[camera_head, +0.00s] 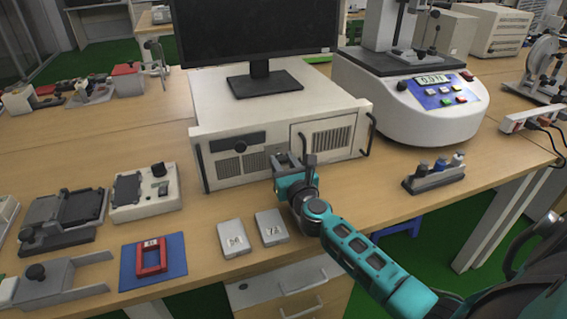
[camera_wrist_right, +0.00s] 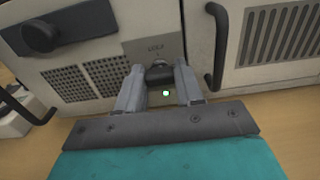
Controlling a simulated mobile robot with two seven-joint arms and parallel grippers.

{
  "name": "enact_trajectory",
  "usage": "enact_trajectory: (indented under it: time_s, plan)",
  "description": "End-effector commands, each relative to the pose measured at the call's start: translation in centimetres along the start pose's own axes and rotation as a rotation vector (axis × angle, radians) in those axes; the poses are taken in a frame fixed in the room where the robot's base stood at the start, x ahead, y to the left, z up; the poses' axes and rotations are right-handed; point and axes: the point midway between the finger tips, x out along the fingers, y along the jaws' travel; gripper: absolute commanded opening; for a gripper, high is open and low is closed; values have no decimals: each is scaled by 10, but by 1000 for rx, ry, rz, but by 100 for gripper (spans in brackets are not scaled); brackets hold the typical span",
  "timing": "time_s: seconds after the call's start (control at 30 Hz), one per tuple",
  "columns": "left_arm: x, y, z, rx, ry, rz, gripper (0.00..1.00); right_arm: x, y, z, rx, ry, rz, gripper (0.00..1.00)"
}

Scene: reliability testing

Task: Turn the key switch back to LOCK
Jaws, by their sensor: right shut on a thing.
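The white computer case (camera_head: 240,110) stands on the wooden table, its front panel facing me. My right gripper (camera_head: 292,164) is at the middle of that panel, in front of the key switch. In the right wrist view, the gripper (camera_wrist_right: 158,82) is shut on the black key (camera_wrist_right: 158,73), with one grey finger on each side of it. A small label (camera_wrist_right: 155,47) is printed above the key, too blurred to read surely. A small green light (camera_wrist_right: 166,93) glows just below the key. The gripper hides the switch in the head view. My left gripper is not in view.
Black handles stick out at both sides of the panel, one right of my gripper (camera_wrist_right: 217,50). A monitor (camera_head: 255,30) stands on the case. Two grey blocks (camera_head: 233,238) and a red frame on a blue mat (camera_head: 128,262) lie front left. A white test machine (camera_head: 430,105) stands right.

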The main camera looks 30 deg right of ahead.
Motion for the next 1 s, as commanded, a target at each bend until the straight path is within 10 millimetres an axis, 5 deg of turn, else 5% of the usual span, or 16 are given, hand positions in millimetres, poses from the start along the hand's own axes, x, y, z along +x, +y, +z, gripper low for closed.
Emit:
enact_trajectory:
  time_s: [0.47, 1.0]
  plan:
    - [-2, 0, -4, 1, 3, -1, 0, 0, 0, 0, -62, 2, -1, 6]
    - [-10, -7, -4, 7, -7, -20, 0, 0, 1, 0, -508, 3, 0, 6]
